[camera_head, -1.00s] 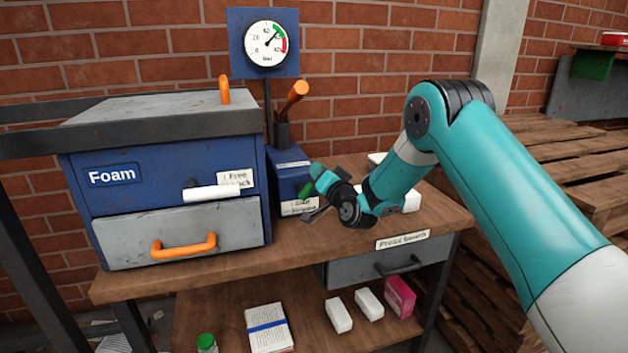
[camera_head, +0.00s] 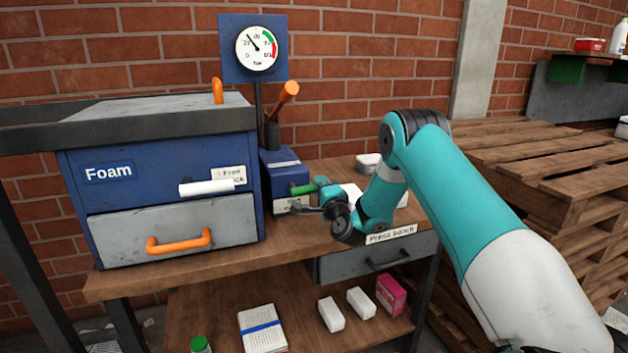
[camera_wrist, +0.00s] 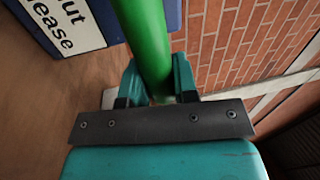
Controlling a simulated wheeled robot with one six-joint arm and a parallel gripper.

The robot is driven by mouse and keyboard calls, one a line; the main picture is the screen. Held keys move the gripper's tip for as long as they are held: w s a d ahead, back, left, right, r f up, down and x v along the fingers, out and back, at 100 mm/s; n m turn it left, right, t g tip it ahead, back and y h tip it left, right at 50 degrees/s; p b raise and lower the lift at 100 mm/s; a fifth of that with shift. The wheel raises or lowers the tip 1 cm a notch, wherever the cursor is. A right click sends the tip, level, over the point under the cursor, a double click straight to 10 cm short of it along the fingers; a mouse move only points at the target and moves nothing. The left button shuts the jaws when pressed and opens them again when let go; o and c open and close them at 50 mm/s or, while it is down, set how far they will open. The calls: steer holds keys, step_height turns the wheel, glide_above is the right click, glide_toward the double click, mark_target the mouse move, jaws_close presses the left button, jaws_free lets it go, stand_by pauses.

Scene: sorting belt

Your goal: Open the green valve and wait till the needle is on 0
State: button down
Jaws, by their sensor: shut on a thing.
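The green valve handle (camera_head: 303,190) sticks out from the small blue box (camera_head: 280,162) on the bench and lies about level in the head view. In the wrist view the green handle (camera_wrist: 147,40) runs between the two jaws of my gripper (camera_wrist: 156,85), which is shut on it. In the head view my gripper (camera_head: 322,192) is at the handle's right end. The round white gauge (camera_head: 257,48) on the blue board has its needle pointing up and left, near the 20 mark, not at the bottom-left end of the scale.
The blue Foam press (camera_head: 120,190) with an orange drawer handle (camera_head: 180,242) stands left of the valve box. An orange-tipped lever (camera_head: 287,93) rises behind the box. The wooden bench top (camera_head: 210,253) is clear in front. Pallets (camera_head: 540,160) are stacked at right.

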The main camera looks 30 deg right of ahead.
steer(key=shift+d+f+m+p, duration=0.1)
steer(key=shift+f+m+p, duration=0.15)
steer(key=shift+m, duration=0.25)
steer(key=shift+f, duration=0.1)
steer(key=c, duration=0.9)
jaws_free()
steer(key=shift+s+f+b, duration=0.4)
steer(key=shift+s+b, duration=0.05)
steer(key=shift+b, duration=0.65)
steer(key=shift+s+f+b, duration=0.2)
steer(key=shift+s+b, duration=0.15)
steer(key=shift+b, duration=0.4)
steer(key=b+v, duration=1.5)
steer(key=b, duration=0.5)
steer(key=shift+s+a+r+h, duration=0.35)
steer(key=shift+h, duration=0.05)
